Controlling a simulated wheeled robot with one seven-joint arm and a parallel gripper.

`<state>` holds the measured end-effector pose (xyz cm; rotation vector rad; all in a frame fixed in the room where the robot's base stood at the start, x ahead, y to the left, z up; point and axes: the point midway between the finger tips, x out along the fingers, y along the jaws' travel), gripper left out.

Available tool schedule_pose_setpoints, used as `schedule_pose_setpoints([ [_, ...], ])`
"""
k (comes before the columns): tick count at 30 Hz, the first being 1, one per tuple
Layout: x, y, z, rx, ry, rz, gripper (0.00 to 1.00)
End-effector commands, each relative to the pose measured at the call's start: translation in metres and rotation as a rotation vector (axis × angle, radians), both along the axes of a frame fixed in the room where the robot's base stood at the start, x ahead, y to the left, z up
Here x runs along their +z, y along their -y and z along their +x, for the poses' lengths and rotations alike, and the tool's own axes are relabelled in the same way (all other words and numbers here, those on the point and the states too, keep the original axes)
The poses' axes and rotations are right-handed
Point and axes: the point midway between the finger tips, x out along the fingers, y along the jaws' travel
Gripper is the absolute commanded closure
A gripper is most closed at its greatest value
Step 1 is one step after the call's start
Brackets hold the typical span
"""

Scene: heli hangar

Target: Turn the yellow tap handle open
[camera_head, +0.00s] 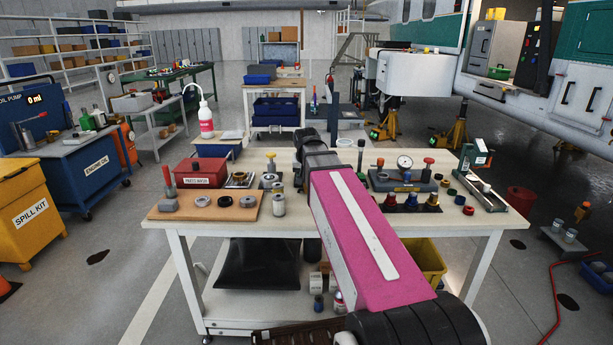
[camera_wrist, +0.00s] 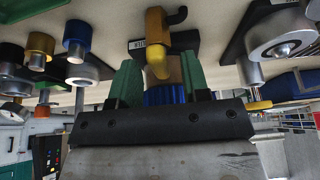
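In the wrist view, which looks upside down, a yellow tap handle (camera_wrist: 158,70) hangs in the gap between my fingers. It joins a tan-yellow tap body (camera_wrist: 155,24) with a dark bent spout at its right. My gripper (camera_wrist: 159,62) has two green fingers, spread apart on either side of the handle. Gaps show between fingers and handle, so contact is not visible. A blue ribbed part (camera_wrist: 163,95) shows behind the handle, low between the fingers. In the head view, my pink arm reaches over the white workbench (camera_head: 300,225); the tap and fingertips cannot be made out there.
In the wrist view, a silver round part (camera_wrist: 280,40) is right of the tap.

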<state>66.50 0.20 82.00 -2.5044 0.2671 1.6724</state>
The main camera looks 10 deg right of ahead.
Motion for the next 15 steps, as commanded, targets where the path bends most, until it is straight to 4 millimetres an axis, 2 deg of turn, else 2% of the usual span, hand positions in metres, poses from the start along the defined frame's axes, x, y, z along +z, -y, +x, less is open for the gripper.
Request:
schedule_pose_setpoints([
  [8, 0.015, -0.001, -0.007, 0.001, 0.000, 0.000, 0.57],
  [15, 0.049, -0.004, -0.020, 0.001, 0.002, 0.000, 0.57],
])
